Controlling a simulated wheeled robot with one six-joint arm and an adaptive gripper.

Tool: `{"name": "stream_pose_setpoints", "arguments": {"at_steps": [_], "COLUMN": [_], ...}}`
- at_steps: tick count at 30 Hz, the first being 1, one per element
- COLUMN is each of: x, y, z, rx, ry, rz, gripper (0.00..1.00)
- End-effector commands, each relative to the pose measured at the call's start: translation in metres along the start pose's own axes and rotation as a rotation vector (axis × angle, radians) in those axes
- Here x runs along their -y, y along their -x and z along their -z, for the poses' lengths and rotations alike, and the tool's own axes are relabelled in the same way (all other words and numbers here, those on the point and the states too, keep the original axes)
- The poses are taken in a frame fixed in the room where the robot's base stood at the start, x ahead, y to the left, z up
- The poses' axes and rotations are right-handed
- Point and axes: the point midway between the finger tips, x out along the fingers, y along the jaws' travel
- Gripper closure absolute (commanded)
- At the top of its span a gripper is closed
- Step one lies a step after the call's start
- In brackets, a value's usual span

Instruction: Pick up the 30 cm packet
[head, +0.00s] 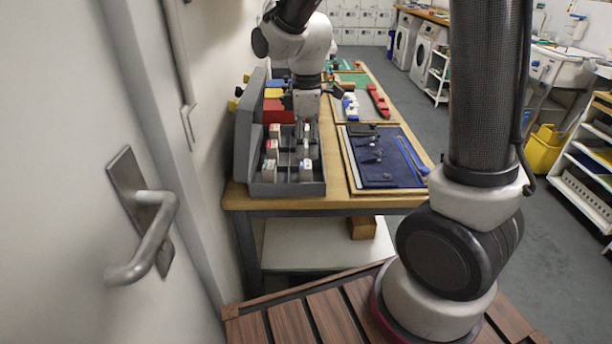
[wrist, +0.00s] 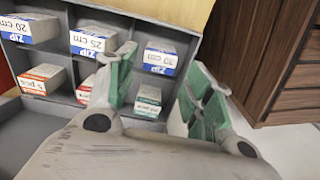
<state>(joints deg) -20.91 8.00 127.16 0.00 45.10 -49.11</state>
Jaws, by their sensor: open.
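The 30 cm packet (wrist: 160,57) is a small box with a blue-and-white ZIP label, in the top-right compartment of the grey divided box (wrist: 180,24) in the wrist view. Its first digit is hard to read. My gripper (wrist: 165,92) is open and empty, its green-padded fingers apart in front of the packet and a green-and-white packet (wrist: 148,99) below it. The fingers do not visibly touch the 30 cm packet. In the head view my arm reaches down over the grey box (head: 290,189), and my fingertips are not clear there.
Packets marked 25 cm (wrist: 93,41) and 20 cm (wrist: 29,28) sit in neighbouring compartments, with a red-labelled packet (wrist: 42,78) below. Thin dividers separate them. The box's raised lid (head: 246,130) stands on the left, near the wall. A blue mat (head: 385,170) lies to the right.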

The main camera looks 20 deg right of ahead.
Motion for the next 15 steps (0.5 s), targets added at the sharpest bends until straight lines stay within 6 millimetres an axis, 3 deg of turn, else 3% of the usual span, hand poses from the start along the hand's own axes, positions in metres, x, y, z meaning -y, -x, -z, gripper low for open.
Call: {"name": "stream_pose_setpoints", "arguments": {"at_steps": [5,15], "x": [0.0,0.002], "y": [-0.007,-0.053], "z": [0.0,0.003], "rx": [-0.001,0.0], "ry": [0.072,0.072], "rz": [-0.002,0.0], "gripper": [0.48,0.48]}}
